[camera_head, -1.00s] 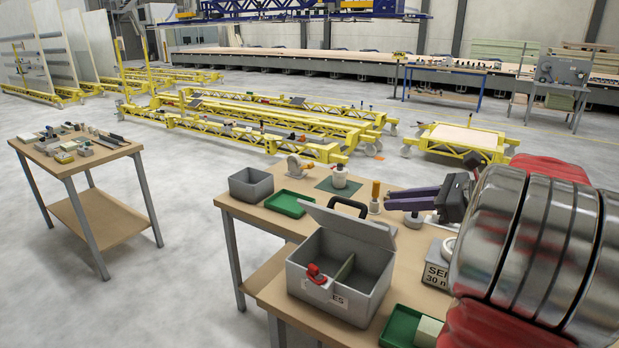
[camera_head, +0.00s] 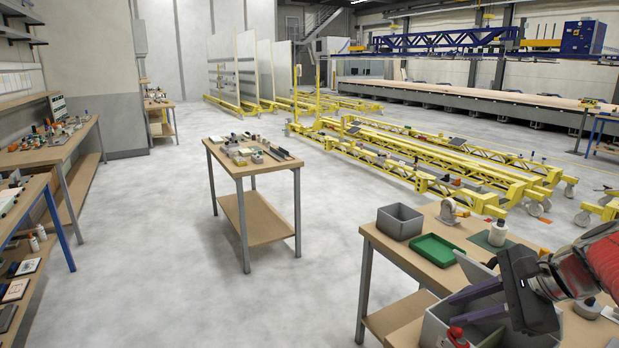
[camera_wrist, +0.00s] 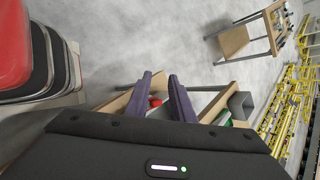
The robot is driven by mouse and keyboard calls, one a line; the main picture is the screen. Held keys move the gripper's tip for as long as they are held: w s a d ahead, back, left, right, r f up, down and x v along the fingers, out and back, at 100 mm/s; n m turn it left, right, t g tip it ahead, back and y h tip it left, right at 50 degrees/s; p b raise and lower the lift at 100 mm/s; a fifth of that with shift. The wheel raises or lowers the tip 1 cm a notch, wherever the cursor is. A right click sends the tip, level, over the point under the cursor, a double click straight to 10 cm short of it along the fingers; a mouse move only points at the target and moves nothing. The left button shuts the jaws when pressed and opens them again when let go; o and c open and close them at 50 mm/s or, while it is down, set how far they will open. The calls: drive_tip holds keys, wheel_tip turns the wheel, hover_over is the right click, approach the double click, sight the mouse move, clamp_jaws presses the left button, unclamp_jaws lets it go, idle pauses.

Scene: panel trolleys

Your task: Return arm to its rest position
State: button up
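My arm, with its red sleeve (camera_head: 603,257), reaches in from the right edge of the head view. My gripper (camera_head: 454,309) has a dark body and two purple fingers pointing left, over the open grey box (camera_head: 436,322) on the near workbench. In the wrist view the two fingers (camera_wrist: 160,76) stand apart with nothing held between them.
A small table (camera_head: 258,212) with parts stands mid-floor. Benches line the left wall. Yellow trolleys (camera_head: 420,160) stand behind. Grey floor between is open.

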drive_tip(key=s+a+f+n+h, duration=0.2)
drive_tip(key=s+a+n, duration=0.3)
drive_tip(key=a+n, duration=0.3)
drive_tip(key=s+a+f+n+h, duration=0.3)
drive_tip(key=s+a+n, duration=0.3)
drive_tip(key=n, duration=0.5)
drive_tip(key=shift+s+a+f+n+g, duration=0.3)
drive_tip(key=shift+a+g, duration=0.1)
drive_tip(key=shift+a, duration=0.85)
drive_tip(key=shift+a, duration=0.1)
